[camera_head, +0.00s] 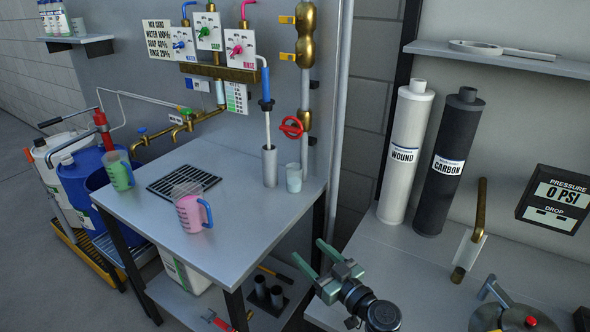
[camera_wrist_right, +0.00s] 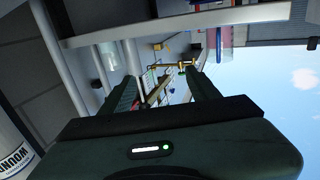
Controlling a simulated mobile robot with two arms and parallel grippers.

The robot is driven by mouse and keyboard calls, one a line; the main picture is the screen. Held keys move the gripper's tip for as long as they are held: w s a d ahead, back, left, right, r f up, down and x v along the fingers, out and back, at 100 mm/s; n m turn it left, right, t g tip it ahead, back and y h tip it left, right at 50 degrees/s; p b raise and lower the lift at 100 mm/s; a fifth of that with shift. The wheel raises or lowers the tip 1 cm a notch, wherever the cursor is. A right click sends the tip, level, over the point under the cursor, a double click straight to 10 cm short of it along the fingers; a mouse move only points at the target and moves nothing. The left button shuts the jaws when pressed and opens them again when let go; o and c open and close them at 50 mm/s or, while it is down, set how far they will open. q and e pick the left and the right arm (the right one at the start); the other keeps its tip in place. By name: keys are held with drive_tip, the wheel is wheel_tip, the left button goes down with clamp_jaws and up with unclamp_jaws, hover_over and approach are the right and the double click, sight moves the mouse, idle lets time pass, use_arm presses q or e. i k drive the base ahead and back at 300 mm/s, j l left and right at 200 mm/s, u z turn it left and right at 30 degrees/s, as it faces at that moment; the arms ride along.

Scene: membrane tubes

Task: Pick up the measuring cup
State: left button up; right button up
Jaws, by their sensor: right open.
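A clear measuring cup (camera_head: 188,208) with pink contents and a blue handle stands upright near the front of the grey workbench (camera_head: 245,210). A small clear beaker (camera_head: 294,178) stands near the bench's right side. My right gripper (camera_head: 312,255) is open and empty, apart from the cups, right of the bench's front right corner. Its open fingers also show in the right wrist view, with no cup identifiable between them. My left gripper is not in view.
A dark drain grate (camera_head: 184,181) lies behind the pink cup. A grey cylinder (camera_head: 269,166) stands near the beaker. Brass taps (camera_head: 180,133) reach over the bench's back left. WOUND (camera_head: 405,153) and CARBON (camera_head: 448,162) cartridges stand on the right-hand counter.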

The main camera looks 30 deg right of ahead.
sight(294, 178)
drive_tip(key=i+l, duration=0.65)
drive_tip(key=i, duration=0.1)
